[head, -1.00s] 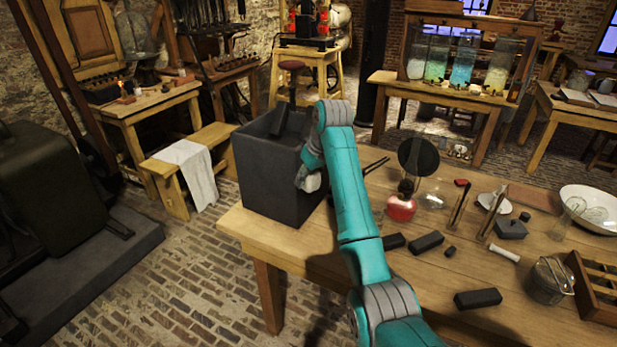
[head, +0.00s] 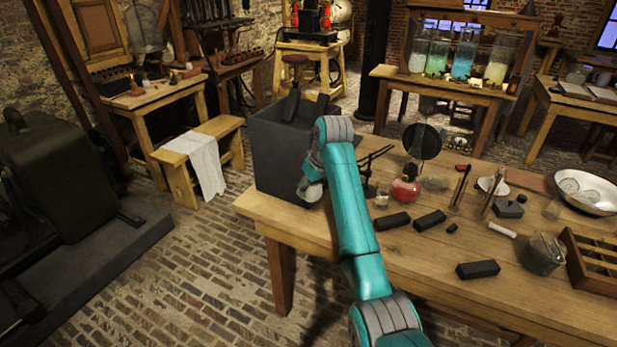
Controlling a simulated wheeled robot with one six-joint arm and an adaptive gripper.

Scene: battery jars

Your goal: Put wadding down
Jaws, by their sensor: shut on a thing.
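My arm, teal with grey joints, reaches from the bottom of the head view over the table's left end and bends down beside the dark square box (head: 275,160). Its gripper is hidden behind the arm, so I cannot see the jaws or anything in them. Thin dark prongs (head: 378,154) show just right of the arm; I cannot tell what they belong to. I cannot make out the wadding for certain. A small pale-filled glass (head: 381,200) stands right of the arm, and a blurred greyish thing (head: 435,183) lies right of the red flask (head: 405,190).
The wooden table (head: 420,265) holds dark blocks (head: 478,269), a metal can (head: 541,254), a white bowl (head: 588,195) and a divided wooden tray (head: 598,262). Dark pieces (head: 291,103) stick up from the box. The table's front left is clear.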

